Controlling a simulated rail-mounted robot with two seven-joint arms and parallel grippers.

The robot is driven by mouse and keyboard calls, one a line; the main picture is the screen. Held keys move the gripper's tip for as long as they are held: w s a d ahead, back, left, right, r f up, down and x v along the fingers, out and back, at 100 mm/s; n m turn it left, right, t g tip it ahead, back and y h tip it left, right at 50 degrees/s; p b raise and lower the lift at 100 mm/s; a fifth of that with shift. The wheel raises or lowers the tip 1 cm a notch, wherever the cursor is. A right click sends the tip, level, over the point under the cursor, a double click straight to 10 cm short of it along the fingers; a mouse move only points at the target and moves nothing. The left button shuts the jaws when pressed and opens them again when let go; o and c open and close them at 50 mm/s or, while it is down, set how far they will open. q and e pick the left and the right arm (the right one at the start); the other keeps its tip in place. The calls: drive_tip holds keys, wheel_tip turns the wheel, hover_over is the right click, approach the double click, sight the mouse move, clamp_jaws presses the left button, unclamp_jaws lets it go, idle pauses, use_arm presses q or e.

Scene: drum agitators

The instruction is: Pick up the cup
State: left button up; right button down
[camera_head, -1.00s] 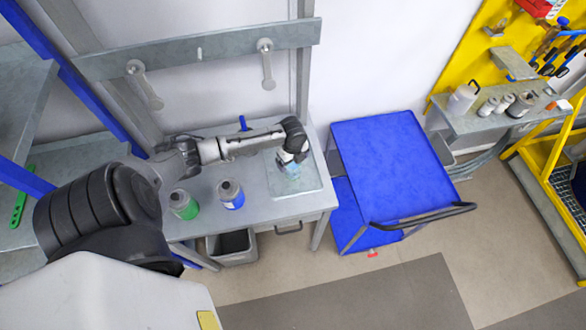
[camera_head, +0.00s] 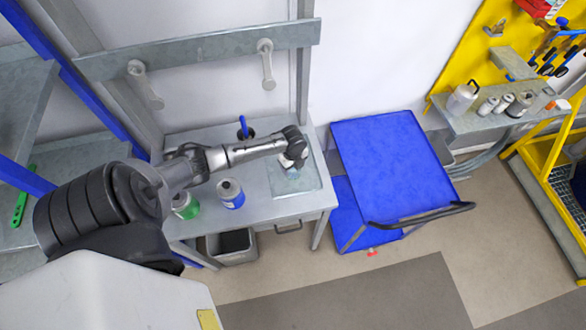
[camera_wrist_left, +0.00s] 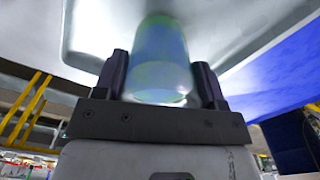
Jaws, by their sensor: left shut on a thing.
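The cup (camera_wrist_left: 161,62) is translucent, bluish-green and round. In the left wrist view it sits between the two dark fingers of my left gripper (camera_wrist_left: 160,82), which is shut on it. In the head view my left gripper (camera_head: 292,165) is at the right end of the metal bench, over a shallow square tray (camera_head: 311,182). The cup is mostly hidden there by the gripper, with only a pale bluish patch showing. I cannot tell whether it touches the tray. My right gripper is not in view.
A green-labelled bottle (camera_head: 186,206) and a blue-labelled bottle (camera_head: 231,194) stand on the bench near my left arm. A blue-topped cart (camera_head: 390,160) is right of the bench. A grey bin (camera_head: 232,245) is below. A shelf with several containers is at far right.

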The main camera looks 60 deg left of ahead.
use_arm(q)
drive_tip(key=c, duration=0.5)
drive_tip(key=shift+o, duration=0.2)
drive_tip(key=shift+r, duration=0.2)
drive_tip(key=d+r+b, duration=0.1)
drive_tip(key=d+r, duration=0.9)
drive_tip(key=d, duration=0.1)
drive_tip(key=shift+w+d+r+b, duration=0.15)
drive_tip(key=shift+d+r+b, duration=0.05)
drive_tip(key=shift+b, duration=0.1)
idle(0.7)
